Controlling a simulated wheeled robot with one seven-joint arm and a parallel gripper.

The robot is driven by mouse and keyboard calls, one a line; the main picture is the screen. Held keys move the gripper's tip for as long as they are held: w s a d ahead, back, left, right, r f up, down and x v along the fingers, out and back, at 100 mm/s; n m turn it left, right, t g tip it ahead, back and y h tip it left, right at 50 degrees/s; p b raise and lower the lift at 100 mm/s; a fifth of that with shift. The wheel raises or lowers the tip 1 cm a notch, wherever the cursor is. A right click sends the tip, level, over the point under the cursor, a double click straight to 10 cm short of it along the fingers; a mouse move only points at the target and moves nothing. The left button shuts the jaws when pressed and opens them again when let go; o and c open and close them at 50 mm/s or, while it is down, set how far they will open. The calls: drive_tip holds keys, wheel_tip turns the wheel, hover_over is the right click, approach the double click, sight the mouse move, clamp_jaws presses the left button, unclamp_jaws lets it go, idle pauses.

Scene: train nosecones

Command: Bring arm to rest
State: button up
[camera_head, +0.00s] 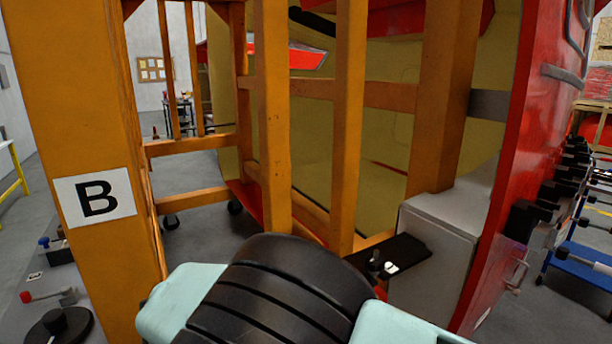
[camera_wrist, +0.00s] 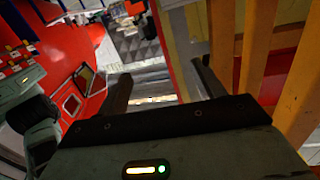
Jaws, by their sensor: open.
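My gripper (camera_wrist: 162,90) shows in the wrist view, with its two dark fingers spread wide apart. It is open and nothing is between the fingers. A red panel, an orange frame and grey floor show beyond it.
An orange frame (camera_head: 352,120) with a "B" sign (camera_head: 96,197) stands close ahead. A blue cart (camera_head: 585,258) stands far right.

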drive_tip(key=w+r+n+t+y+b, duration=0.35)
drive_tip(key=w+n+t+y, duration=0.4)
drive_tip(key=w+y, duration=0.6)
drive_tip(key=s+f+n+g+y+b, duration=0.35)
drive_tip(key=s+n+g+y, duration=0.5)
drive_tip(key=s, duration=0.85)
drive_tip(key=s+d+f+n+g+h+b, duration=0.1)
drive_tip(key=s+d+f+n+g+h, duration=0.1)
drive_tip(key=s+d, duration=0.6)
drive_tip(key=s+d+f+n+g+h+b, duration=0.1)
drive_tip(key=s+d+f+n+g+h, duration=0.2)
drive_tip(key=s+d, duration=0.6)
drive_tip(key=shift+s+n+g+h, duration=0.3)
drive_tip(key=shift+s+g, duration=0.2)
drive_tip(key=shift+s, duration=0.7)
drive_tip(key=shift+f, duration=0.1)
